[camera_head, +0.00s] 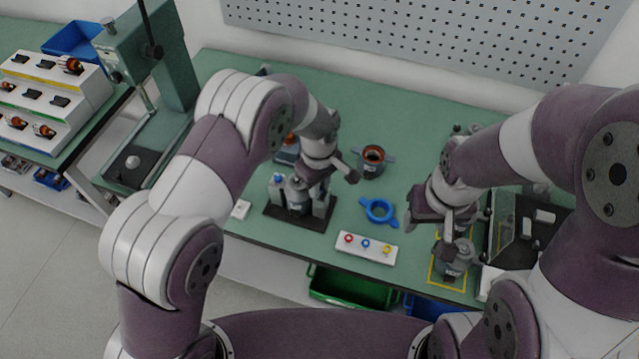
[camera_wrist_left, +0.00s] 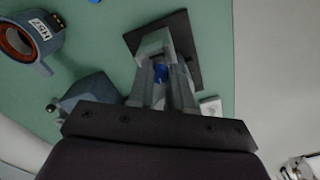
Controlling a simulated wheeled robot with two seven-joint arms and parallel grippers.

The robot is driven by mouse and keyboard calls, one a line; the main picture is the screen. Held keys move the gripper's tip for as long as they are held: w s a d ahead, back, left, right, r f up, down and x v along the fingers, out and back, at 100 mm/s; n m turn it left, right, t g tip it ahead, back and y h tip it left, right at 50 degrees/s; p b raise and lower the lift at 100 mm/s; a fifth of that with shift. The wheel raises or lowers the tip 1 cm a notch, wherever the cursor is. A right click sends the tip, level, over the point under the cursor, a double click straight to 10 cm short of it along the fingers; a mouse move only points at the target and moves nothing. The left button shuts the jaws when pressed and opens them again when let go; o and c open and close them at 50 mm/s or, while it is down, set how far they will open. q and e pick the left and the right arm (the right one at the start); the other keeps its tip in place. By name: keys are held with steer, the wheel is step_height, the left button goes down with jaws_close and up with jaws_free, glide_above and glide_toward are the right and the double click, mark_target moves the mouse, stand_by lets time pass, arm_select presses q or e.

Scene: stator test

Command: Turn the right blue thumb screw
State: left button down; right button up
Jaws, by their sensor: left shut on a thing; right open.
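The test fixture has a black base plate (camera_head: 284,217) with grey blocks on it. A blue thumb screw (camera_head: 278,178) shows on the fixture's left block in the head view. My left gripper (camera_head: 325,183) is over the right part of the fixture, hiding that side's screw in the head view. In the left wrist view my left gripper (camera_wrist_left: 164,90) is shut with a blue thumb screw (camera_wrist_left: 160,72) between its fingers, against a grey block (camera_wrist_left: 155,45). My right gripper (camera_head: 450,228) is open, just above a grey cylindrical part (camera_head: 453,263) at the right.
A copper-wound stator in a grey housing (camera_head: 372,163) stands behind, right of the fixture. A blue ring with handles (camera_head: 379,210) and a white button panel (camera_head: 366,248) lie on the green table. A green press (camera_head: 155,60) stands left. A green bin (camera_head: 350,289) sits below the front edge.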

arm_select(q)
steer(key=m, duration=0.5)
steer(key=shift+a, duration=0.1)
steer(key=shift+m, duration=2.1)
steer(key=c, duration=1)
jaws_free()
steer(key=shift+w, duration=0.1)
